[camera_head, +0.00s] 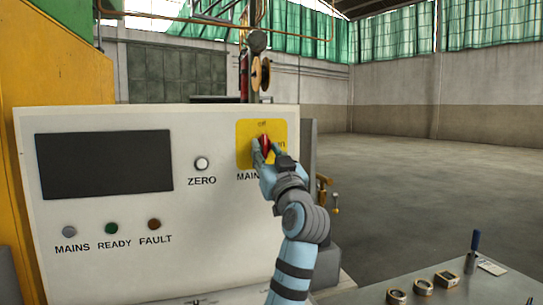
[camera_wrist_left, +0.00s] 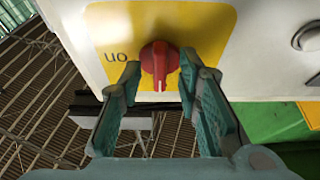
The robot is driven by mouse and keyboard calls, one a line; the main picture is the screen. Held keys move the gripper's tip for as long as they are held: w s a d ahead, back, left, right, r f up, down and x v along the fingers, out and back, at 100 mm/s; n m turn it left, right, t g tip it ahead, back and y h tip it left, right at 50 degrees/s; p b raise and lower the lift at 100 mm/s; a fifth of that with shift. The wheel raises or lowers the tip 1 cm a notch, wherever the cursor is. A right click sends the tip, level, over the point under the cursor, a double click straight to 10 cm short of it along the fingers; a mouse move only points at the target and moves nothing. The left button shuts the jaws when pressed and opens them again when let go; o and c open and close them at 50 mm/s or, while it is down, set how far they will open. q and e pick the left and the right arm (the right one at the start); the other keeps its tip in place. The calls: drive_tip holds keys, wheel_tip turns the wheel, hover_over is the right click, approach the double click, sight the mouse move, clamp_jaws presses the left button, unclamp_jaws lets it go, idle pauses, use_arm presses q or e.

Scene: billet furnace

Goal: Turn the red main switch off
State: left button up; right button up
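The red main switch (camera_head: 265,143) is a knob on a yellow plate (camera_head: 244,128) at the upper right of the white control panel. The plate reads "off" above the knob and "on" to its right. My left gripper (camera_head: 266,153) is at the knob and partly covers it and the MAIN label. In the left wrist view, the gripper (camera_wrist_left: 160,75) is open, with one finger on each side of the red knob (camera_wrist_left: 160,58). I cannot tell whether a finger touches it, or which mark the knob points to. My right gripper is not in view.
The panel has a dark display (camera_head: 104,161), a white ZERO button (camera_head: 201,163) and MAINS, READY and FAULT lamps. A grey table (camera_head: 440,292) at lower right holds several metal rings and a blue-handled tool (camera_head: 473,250). Open floor lies right of the panel.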

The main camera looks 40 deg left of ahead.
use_arm(q)
drive_tip(key=s+d+f, duration=0.1)
drive_tip(key=s+d, duration=0.7)
drive_tip(key=d, duration=0.4)
drive_tip(key=shift+s, duration=0.1)
